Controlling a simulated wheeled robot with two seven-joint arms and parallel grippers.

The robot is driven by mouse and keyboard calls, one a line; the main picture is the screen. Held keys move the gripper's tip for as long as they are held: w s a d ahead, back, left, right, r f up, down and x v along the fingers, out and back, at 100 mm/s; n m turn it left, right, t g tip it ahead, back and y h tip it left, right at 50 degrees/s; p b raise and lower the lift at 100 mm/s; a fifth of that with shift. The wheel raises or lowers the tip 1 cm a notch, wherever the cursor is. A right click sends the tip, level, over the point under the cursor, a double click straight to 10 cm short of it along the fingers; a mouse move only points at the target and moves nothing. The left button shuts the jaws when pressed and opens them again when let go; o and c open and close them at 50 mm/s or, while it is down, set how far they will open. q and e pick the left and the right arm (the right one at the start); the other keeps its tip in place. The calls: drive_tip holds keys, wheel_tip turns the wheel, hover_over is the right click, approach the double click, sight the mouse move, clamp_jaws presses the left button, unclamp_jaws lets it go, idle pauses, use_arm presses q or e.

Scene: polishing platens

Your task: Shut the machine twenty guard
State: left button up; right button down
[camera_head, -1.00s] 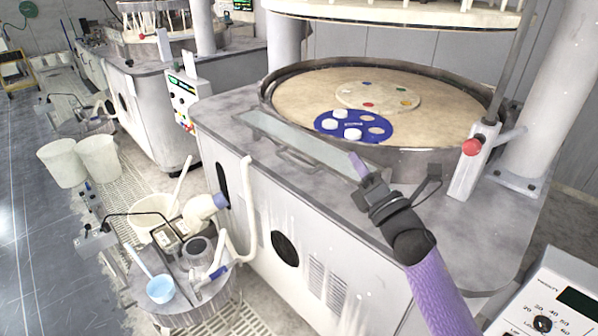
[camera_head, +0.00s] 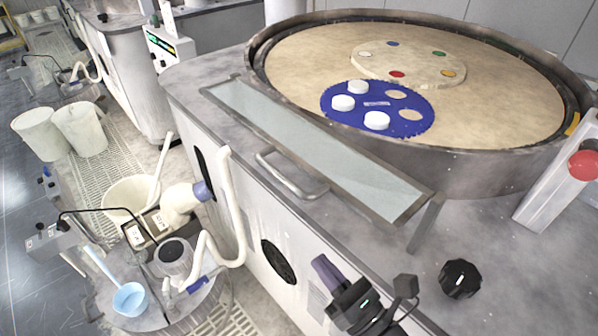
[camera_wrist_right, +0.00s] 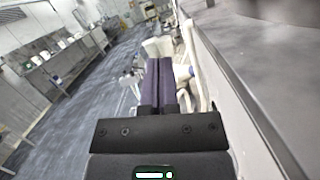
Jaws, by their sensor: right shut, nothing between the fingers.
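The guard (camera_head: 320,150) is a long clear panel in a metal frame at the front edge of the polishing machine's deck. It lies nearly flat, leaning outward in front of the round platen. Its bar handle (camera_head: 292,182) is on the near side. My right gripper (camera_head: 322,266) has purple fingers, is shut and empty, and is below and to the right of the handle, apart from it, in front of the machine. In the right wrist view its fingers (camera_wrist_right: 158,68) are together, with the guard out of sight. My left gripper is not in view. No machine number is readable.
The platen (camera_head: 490,80) carries a blue carrier (camera_head: 350,118) with several white discs. A black knob (camera_head: 460,279) and a red button (camera_head: 584,165) are on the right. A round stand (camera_head: 175,312) with a blue cup is at lower left.

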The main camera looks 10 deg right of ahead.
use_arm(q)
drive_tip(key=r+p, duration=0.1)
drive_tip(key=p, duration=0.1)
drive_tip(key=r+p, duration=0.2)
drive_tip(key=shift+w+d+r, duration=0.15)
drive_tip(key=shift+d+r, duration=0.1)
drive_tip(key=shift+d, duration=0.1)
use_arm(e)
drive_tip(key=w+a+r, duration=0.4)
drive_tip(key=w+r, duration=0.2)
drive_tip(key=w, duration=0.3)
drive_tip(key=shift+a, duration=0.2)
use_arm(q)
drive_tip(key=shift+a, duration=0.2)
